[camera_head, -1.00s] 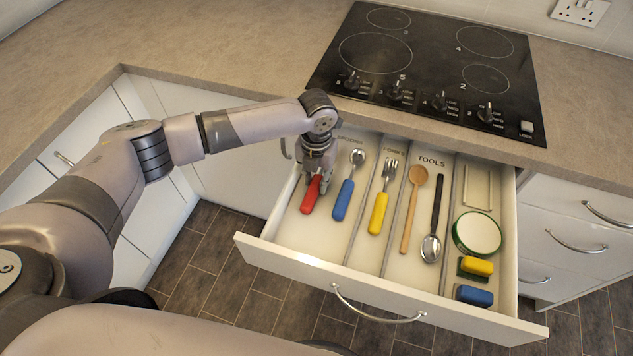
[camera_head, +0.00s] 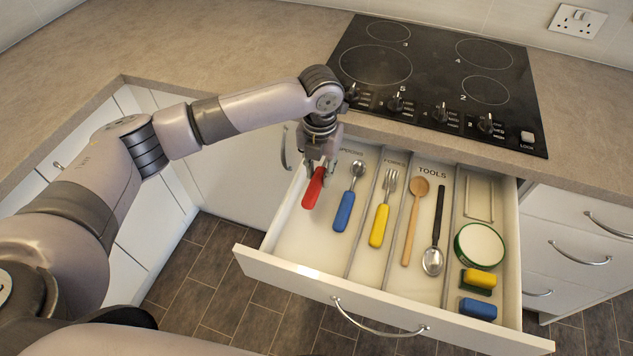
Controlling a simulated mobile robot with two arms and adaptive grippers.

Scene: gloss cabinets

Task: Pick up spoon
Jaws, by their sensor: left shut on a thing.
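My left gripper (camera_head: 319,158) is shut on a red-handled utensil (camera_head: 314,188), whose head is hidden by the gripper. The utensil is held tilted above the left compartment of the open drawer (camera_head: 390,323); the red handle seems slightly raised off the drawer floor. A blue-handled spoon (camera_head: 346,205) with a metal bowl lies just to the right in that compartment. A wooden spoon (camera_head: 414,222) and a black-handled metal spoon (camera_head: 435,235) lie in the tools compartment. My right gripper is not in view.
A yellow-handled fork (camera_head: 382,215) lies in the middle compartment. A green-rimmed round item (camera_head: 479,245) and yellow (camera_head: 479,278) and blue (camera_head: 478,308) sponges lie at the right. The black hob (camera_head: 435,80) and counter edge sit behind the drawer.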

